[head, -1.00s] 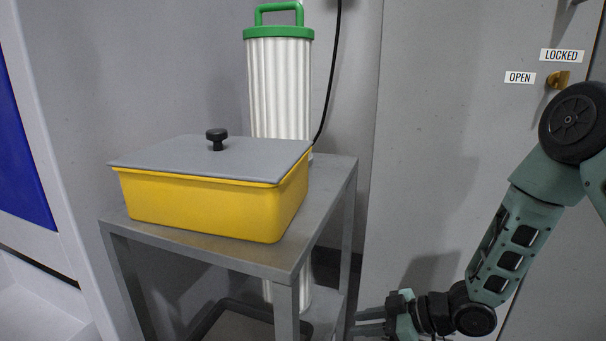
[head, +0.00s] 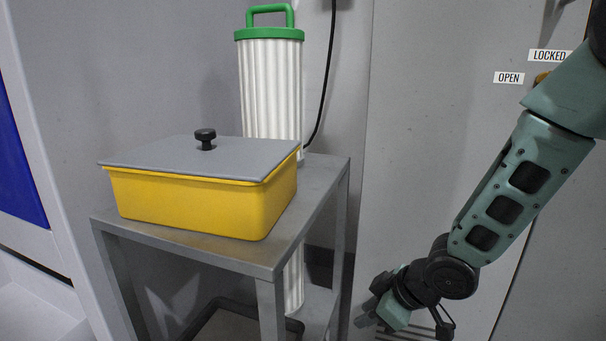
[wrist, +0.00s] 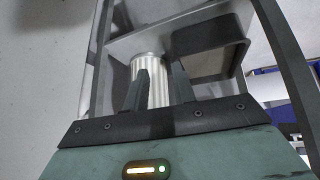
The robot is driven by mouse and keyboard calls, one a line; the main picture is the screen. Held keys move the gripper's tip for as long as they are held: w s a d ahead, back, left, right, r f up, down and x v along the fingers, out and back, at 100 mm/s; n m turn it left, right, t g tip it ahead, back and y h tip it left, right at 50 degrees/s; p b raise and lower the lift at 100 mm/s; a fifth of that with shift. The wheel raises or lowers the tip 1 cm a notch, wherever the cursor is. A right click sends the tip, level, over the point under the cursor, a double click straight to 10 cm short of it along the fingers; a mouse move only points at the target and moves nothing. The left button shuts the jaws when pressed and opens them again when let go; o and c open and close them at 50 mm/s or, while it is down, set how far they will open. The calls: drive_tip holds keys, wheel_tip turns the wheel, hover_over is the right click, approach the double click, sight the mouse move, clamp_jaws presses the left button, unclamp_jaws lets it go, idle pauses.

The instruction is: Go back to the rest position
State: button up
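My gripper (head: 368,305) is low in the head view, right of the metal stand's legs, with its fingers pointing down and left. In the wrist view the two dark fingers of my gripper (wrist: 161,70) stand apart with nothing held between them. A white ribbed cylinder shows in the gap behind them, beyond the fingertips. My arm comes down from the upper right in the head view.
A metal stand (head: 325,185) carries a yellow box (head: 200,208) with a grey lid (head: 190,160) and black knob. A white ribbed cylinder (head: 270,90) with a green handle stands behind. A grey cabinet door at right has OPEN and LOCKED labels (head: 508,78).

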drive_tip(key=s+d+r+m+g+h, duration=0.15)
drive_tip(key=s+r, duration=0.25)
drive_tip(key=s, duration=0.4)
drive_tip(key=s+a+r+m+g+h, duration=0.1)
drive_tip(key=s+r+h, duration=0.15)
drive_tip(key=s, duration=0.55)
drive_tip(key=s+d+r+m+g+h, duration=0.1)
drive_tip(key=s+r+m+g, duration=0.1)
drive_tip(key=s+r, duration=0.45)
wheel_tip(320, 180, up, 32)
drive_tip(key=s+p, duration=0.1)
drive_tip(key=p, duration=3.3)
drive_tip(key=shift+f, duration=0.15)
